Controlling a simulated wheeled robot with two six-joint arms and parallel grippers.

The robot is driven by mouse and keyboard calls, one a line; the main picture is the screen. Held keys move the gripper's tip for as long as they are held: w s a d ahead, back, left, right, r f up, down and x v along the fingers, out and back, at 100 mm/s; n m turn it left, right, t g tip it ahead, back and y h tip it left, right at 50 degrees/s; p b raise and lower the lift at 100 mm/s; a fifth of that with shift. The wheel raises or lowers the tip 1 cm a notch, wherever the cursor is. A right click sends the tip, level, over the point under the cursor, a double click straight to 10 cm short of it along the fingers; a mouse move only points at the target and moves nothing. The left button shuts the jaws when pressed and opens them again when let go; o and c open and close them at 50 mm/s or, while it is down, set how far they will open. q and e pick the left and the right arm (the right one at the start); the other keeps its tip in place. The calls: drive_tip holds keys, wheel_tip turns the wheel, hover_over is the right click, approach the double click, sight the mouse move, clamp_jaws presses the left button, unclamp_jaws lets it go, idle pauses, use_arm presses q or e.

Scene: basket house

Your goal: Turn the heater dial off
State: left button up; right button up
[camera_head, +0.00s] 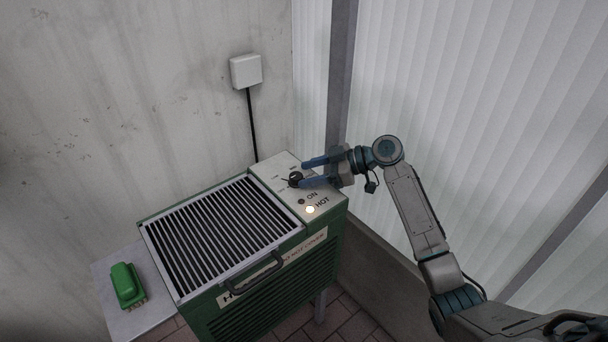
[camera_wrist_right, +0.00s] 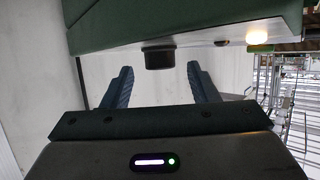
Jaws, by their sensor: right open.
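The green heater (camera_head: 270,289) has a slatted top and a pale control panel (camera_head: 283,169) at its right end. A black dial (camera_head: 295,178) stands on the panel, with a lit lamp (camera_head: 310,209) by the word HOT. In the right wrist view, the dial (camera_wrist_right: 159,57) lies between and just beyond the open fingertips (camera_wrist_right: 159,70); I see no contact. The dial's exact setting is hard to read. My left gripper is not in view.
A green brush (camera_head: 127,284) lies on a grey side shelf (camera_head: 103,268) left of the heater. A white wall box (camera_head: 245,70) with a black cable is behind. A dark handle (camera_head: 255,277) sticks out in front. Translucent panels stand close on the right.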

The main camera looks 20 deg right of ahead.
drive_tip(key=v, duration=0.4)
drive_tip(key=shift+d+f, duration=0.1)
drive_tip(key=shift+d, duration=0.05)
drive_tip(key=shift+s+d+r, duration=0.3)
drive_tip(key=shift+d, duration=0.15)
